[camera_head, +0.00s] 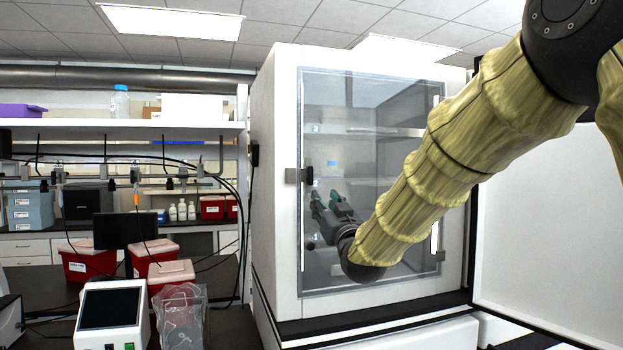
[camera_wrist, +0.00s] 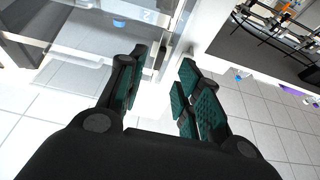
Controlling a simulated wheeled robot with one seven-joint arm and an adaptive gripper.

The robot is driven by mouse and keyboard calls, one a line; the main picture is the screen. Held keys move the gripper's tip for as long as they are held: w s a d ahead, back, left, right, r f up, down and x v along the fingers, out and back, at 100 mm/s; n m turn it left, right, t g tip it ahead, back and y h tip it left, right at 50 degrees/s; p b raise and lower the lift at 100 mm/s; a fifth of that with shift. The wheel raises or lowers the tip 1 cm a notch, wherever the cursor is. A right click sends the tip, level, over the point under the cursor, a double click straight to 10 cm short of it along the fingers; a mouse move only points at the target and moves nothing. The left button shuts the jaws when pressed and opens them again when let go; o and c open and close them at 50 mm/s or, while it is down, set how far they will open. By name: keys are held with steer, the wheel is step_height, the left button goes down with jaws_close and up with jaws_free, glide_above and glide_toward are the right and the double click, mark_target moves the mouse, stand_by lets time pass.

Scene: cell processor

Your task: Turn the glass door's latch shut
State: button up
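The glass door (camera_head: 350,100) is a clear pane on the front of a white cabinet. It looks closed against the cabinet front. Its latch (camera_head: 299,175) is a small grey and dark piece at the door's left edge, about mid-height. My gripper (camera_head: 326,197) is in front of the glass, just right of and below the latch, and looks apart from it. In the wrist view my gripper (camera_wrist: 164,66) is open, with teal pads on both fingers and nothing held between them.
A white outer door panel (camera_head: 545,230) stands open at the right. At the left, a bench holds a white device with a screen (camera_head: 112,312), red bins (camera_head: 85,268) and a clear bag (camera_head: 181,315). A shelf (camera_head: 120,124) is behind. White floor tiles (camera_wrist: 265,125) show in the wrist view.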

mark_target(311, 175)
steer(key=p+x, duration=0.1)
steer(key=x, duration=0.2)
steer(key=r+p+x, duration=0.1)
steer(key=p+x, duration=0.1)
steer(key=x, duration=0.2)
steer(key=s+r+p+x, duration=0.1)
steer(key=p+x, duration=0.1)
steer(key=x, duration=0.2)
steer(key=shift+w+a+r, duration=0.15)
steer(key=shift+w, duration=0.1)
jaws_close()
